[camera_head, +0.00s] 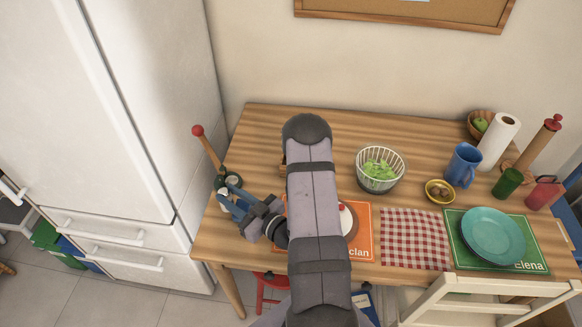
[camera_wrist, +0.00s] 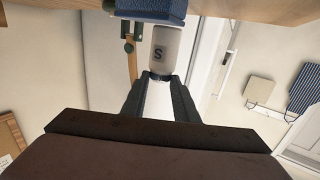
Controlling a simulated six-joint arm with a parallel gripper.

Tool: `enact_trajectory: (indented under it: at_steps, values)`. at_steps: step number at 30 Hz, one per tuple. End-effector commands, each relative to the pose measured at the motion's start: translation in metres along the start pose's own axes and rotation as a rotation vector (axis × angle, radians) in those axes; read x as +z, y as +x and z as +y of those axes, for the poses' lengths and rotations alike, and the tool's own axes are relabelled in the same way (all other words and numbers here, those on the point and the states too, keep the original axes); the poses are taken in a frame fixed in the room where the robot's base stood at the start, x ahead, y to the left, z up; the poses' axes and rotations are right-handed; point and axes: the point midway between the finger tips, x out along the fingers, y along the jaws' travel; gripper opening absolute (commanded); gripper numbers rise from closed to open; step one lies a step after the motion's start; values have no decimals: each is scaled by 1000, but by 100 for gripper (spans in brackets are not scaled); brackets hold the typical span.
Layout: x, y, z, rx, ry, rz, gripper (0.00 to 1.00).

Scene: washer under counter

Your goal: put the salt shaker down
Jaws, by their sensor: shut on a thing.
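The salt shaker (camera_wrist: 164,48) is pale with a dark letter S on its side. In the wrist view it sits between the dark fingertips of my gripper (camera_wrist: 162,78), which is shut on it. Beyond it a blue surface (camera_wrist: 150,10) comes up close to the shaker's end; I cannot tell if they touch. In the head view my gripper (camera_head: 232,192) is at the left end of the wooden table (camera_head: 265,125), beside a wooden post with a red knob (camera_head: 198,131). Small round tops show there, but which one is the shaker is unclear.
My arm hides the table's middle and part of an orange placemat (camera_head: 362,246). To the right are a wire basket of greens (camera_head: 380,185), a checked cloth (camera_head: 414,240), a teal plate (camera_head: 493,236) and a blue mug (camera_head: 463,166). The fridge (camera_head: 110,120) stands left. Bare wood shows behind.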

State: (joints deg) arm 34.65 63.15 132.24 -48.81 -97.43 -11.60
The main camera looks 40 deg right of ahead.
Motion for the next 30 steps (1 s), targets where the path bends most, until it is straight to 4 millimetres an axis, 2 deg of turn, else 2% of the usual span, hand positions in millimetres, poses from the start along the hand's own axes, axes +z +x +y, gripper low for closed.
enact_trajectory:
  at_steps: [8, 15, 21, 30]
  values:
    - [-12, 30, 71, 214, 5, 6, 0]
    - [-47, 45, 138, 469, 19, 12, 0]
    - [-85, 45, 185, 707, 36, 11, 0]
    - [-133, 26, 226, 1014, 53, 9, 0]
